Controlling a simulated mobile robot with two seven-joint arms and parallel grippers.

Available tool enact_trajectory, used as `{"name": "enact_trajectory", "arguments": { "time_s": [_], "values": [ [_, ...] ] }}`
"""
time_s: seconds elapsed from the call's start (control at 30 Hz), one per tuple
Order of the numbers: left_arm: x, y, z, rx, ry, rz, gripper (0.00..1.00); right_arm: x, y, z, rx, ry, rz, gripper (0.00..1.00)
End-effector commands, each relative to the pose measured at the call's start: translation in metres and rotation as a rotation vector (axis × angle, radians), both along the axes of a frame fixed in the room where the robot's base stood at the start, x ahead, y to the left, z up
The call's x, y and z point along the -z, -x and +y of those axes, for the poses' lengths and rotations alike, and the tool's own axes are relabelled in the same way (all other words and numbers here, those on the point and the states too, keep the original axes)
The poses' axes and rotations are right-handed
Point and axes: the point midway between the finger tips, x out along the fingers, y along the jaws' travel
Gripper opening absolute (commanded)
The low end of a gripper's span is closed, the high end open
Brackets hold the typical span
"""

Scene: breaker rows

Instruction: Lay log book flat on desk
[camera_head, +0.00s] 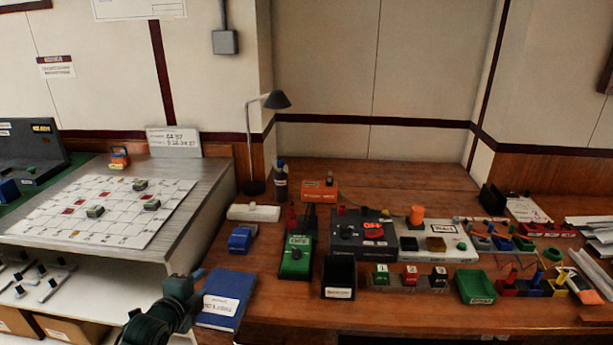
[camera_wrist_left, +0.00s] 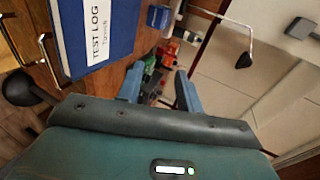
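The log book (camera_head: 221,308) is blue with a white label and lies cover up at the front left corner of the wooden desk (camera_head: 350,315). Its label reads "TEST LOG" in the left wrist view, where the book (camera_wrist_left: 120,36) is at upper left. My left gripper (camera_head: 194,278) is just left of the book in the head view. In the left wrist view its two blue fingers (camera_wrist_left: 158,88) stand apart with nothing held between them. I cannot tell whether a finger touches the book. My right gripper is in neither view.
A blue block (camera_head: 242,238), a green device (camera_head: 296,257) and a black bin (camera_head: 339,276) stand right of and behind the book. A lamp (camera_head: 264,140) and a bottle (camera_head: 280,182) stand at the back. A grey bench (camera_head: 190,230) is at left.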

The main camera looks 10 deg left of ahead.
Motion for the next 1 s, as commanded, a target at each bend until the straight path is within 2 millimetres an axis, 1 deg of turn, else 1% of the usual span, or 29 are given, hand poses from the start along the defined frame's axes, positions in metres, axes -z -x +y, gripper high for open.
{"name": "enact_trajectory", "arguments": {
  "time_s": [0.07, 0.13, 0.17, 0.2, 0.3, 0.4, 0.5, 0.7, 0.8, 0.9, 1.0],
  "values": [
    [0.012, 0.020, -0.018, -0.021, 0.088, 0.067, 0.36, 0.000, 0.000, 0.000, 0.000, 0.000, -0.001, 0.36],
    [0.025, 0.049, -0.040, -0.072, 0.212, 0.164, 0.36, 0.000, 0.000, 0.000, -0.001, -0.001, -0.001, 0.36],
    [0.030, 0.065, -0.050, -0.105, 0.275, 0.214, 0.36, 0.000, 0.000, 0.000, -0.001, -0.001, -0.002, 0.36],
    [0.035, 0.086, -0.062, -0.158, 0.359, 0.280, 0.36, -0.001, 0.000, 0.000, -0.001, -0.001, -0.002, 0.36],
    [0.041, 0.138, -0.085, -0.308, 0.535, 0.425, 0.36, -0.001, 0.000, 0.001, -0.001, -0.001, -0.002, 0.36],
    [0.041, 0.177, -0.098, -0.446, 0.657, 0.519, 0.36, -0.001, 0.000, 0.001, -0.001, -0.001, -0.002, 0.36],
    [0.037, 0.209, -0.106, -0.571, 0.747, 0.589, 0.36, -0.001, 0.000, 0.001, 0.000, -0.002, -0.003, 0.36],
    [0.026, 0.264, -0.116, -0.805, 0.881, 0.687, 0.36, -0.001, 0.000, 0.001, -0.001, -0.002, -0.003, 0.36],
    [0.019, 0.289, -0.119, -0.921, 0.934, 0.723, 0.36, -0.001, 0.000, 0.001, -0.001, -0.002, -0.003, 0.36],
    [0.013, 0.310, -0.121, -1.028, 0.981, 0.745, 0.36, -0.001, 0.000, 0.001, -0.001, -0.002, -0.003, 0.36],
    [0.025, 0.297, -0.125, -0.980, 1.001, 0.714, 0.36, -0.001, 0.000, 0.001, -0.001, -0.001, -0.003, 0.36]
  ]
}}
